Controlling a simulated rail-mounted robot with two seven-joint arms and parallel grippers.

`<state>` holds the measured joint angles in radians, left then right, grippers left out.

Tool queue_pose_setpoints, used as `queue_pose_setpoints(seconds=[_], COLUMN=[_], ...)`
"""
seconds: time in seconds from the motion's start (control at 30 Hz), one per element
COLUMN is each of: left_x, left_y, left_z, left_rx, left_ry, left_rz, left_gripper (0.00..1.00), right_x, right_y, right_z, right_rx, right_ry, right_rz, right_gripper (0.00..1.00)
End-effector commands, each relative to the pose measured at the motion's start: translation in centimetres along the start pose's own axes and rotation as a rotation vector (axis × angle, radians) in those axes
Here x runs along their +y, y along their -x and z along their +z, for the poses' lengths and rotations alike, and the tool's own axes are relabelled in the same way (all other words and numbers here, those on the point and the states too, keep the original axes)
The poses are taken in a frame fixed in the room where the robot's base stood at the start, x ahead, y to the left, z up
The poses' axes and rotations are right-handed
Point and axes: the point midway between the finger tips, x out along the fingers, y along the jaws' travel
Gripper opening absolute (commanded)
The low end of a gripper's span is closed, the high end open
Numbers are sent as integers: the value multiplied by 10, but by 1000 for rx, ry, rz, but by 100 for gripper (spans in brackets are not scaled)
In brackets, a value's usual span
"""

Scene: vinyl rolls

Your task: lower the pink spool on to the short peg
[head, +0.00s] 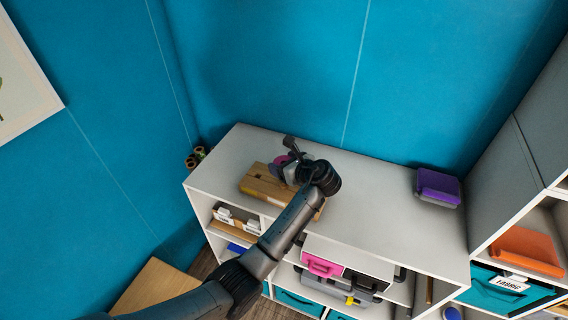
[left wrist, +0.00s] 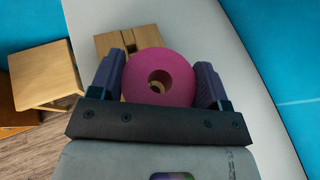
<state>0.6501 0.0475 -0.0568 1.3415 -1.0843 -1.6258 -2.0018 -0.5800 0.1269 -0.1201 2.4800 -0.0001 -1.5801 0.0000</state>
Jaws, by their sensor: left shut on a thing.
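The pink spool (left wrist: 176,66) is a thick ring with a round centre hole. In the left wrist view my left gripper (left wrist: 157,72) is shut on it, one dark finger at each side. In the head view the spool (head: 281,161) shows only in part beside my left gripper (head: 290,166), above the wooden stand (head: 256,187) on the white cabinet. The stand's far part (left wrist: 112,41) shows beyond the spool in the left wrist view. Something tan shows through the hole; I cannot tell if it is the short peg. The spool hides what lies beneath it. My right gripper is out of view.
The white cabinet top (head: 378,213) is clear to the right, up to a purple box (head: 438,187). Blue walls stand behind. Shelves below hold a pink case (head: 322,264) and other things. A wooden stool (left wrist: 41,75) stands on the floor at left in the left wrist view.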

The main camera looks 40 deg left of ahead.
Motion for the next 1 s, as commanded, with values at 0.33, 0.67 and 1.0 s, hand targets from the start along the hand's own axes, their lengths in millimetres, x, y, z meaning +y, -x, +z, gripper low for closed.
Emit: queue_pose_setpoints(seconds=[0.33, 0.67, 1.0], left_x=[0, 0, 0], left_y=[-3, -1, 0], left_z=[-6, -3, 0], left_rx=[0, 1, 0], left_ry=[-2, -3, -1], left_rz=[0, 2, 0], left_gripper=[23, 23, 23], right_x=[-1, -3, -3], right_y=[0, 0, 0], right_z=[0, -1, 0], right_rx=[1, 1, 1], right_ry=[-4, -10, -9], right_rz=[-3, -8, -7], right_gripper=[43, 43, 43])
